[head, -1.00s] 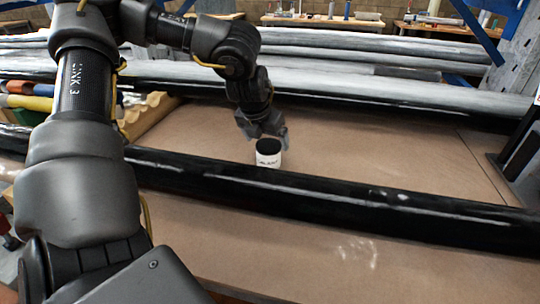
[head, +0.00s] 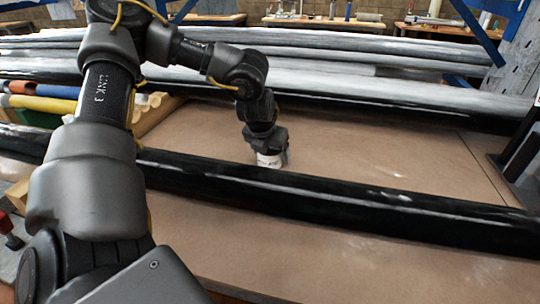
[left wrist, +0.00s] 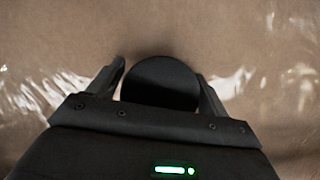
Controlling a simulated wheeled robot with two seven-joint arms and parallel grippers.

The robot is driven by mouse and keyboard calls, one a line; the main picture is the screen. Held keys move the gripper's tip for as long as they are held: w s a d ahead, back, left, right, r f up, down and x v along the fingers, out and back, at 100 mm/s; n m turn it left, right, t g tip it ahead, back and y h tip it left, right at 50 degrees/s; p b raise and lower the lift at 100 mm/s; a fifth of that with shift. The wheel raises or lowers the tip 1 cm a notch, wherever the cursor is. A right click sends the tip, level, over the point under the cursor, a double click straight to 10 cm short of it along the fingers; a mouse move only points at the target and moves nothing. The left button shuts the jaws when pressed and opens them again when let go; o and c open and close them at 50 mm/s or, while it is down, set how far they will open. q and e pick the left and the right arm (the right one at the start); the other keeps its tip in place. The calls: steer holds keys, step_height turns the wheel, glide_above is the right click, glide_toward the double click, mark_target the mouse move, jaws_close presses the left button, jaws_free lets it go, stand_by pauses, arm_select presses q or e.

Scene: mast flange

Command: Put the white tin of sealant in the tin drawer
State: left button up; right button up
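The white tin (head: 268,160) stands upright on the brown board, just behind the near black pipe. Dark lettering is on its side. In the left wrist view its round dark top (left wrist: 160,82) shows between the two fingers. My left gripper (head: 270,152) points down over the tin, with a finger on either side of it. The fingers are apart, and I cannot tell whether they touch the tin. The gripper hides the tin's upper part in the head view. I see no tin drawer. My right gripper is not in view.
A long black pipe (head: 350,197) lies across the board in front of the tin. More long pipes (head: 400,88) lie behind. Coloured rolls (head: 40,100) sit at the left. The brown board (head: 400,160) right of the tin is clear.

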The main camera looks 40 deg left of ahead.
arm_select(q)
steer(key=c, duration=1)
steer(key=shift+r, duration=0.1)
